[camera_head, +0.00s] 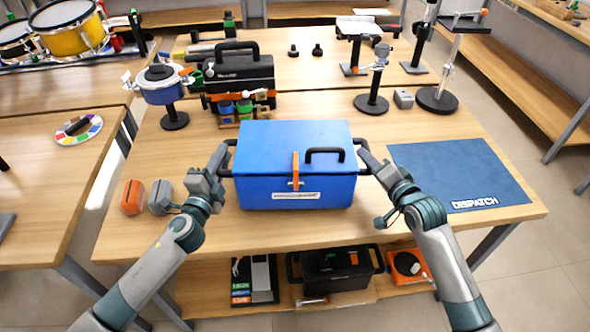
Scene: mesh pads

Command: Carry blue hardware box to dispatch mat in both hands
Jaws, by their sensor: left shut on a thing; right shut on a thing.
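The blue hardware box (265,150) is at the middle of the wooden table, with an orange latch, a black top handle and a black handle on each side. My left gripper (226,158) is shut on the box's left side handle. My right gripper (364,157) is shut on its right side handle. The box looks level; I cannot tell whether its bottom touches the table. The dark blue dispatch mat (450,170) lies flat at the table's right, marked DISPATCH, with nothing on it. The box is left of the mat, apart from it.
An orange sharpener-like item (132,197) and a grey one (160,196) stand left of my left arm. A black toolbox (240,75), a blue drum-like item on a stand (160,85) and a black-based stand (372,100) are behind the box. A lower shelf (205,290) holds several things.

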